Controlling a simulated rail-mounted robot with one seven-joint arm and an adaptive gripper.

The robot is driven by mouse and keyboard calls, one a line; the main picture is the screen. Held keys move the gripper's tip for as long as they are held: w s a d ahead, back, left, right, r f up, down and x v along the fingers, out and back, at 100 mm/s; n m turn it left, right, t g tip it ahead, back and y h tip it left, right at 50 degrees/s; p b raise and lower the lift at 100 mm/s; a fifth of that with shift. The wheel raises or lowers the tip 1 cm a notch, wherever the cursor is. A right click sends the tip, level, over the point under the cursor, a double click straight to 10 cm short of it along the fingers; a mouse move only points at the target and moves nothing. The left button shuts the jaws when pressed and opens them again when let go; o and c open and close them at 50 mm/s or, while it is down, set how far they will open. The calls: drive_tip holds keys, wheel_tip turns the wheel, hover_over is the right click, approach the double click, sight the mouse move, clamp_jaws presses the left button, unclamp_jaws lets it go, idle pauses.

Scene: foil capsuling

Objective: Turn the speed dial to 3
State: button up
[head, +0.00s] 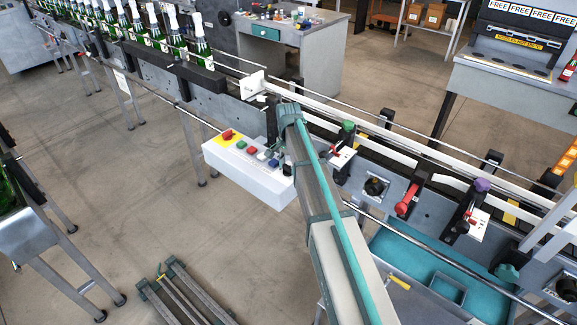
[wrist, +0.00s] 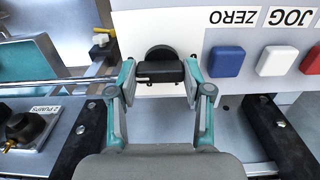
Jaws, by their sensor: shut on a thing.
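The speed dial looks to be the black knob (wrist: 160,54) on the white control panel (wrist: 235,25), seen upside down in the wrist view. My gripper (wrist: 160,78) has one finger on each side of its black bar and is shut on it. The dial's scale numbers do not show, so I cannot tell its setting. In the head view the white control box (head: 250,182) sits at the conveyor's front. My gripper (head: 284,160) is at its right end, and my arm hides most of the dial.
Blue (wrist: 226,62), white (wrist: 276,60) and red buttons sit close right of my gripper. A "2 PUMPS" knob (wrist: 24,127) is at left. Along the conveyor are a black knob (head: 375,187) and a red lever (head: 406,201). Foil-topped bottles (head: 177,42) stand upper left.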

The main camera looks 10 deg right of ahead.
sight(288, 166)
drive_tip(key=o, duration=1.2)
drive_tip(key=shift+c, duration=0.2)
drive_tip(key=shift+r, duration=0.15)
wheel_tip(288, 166, up, 12)
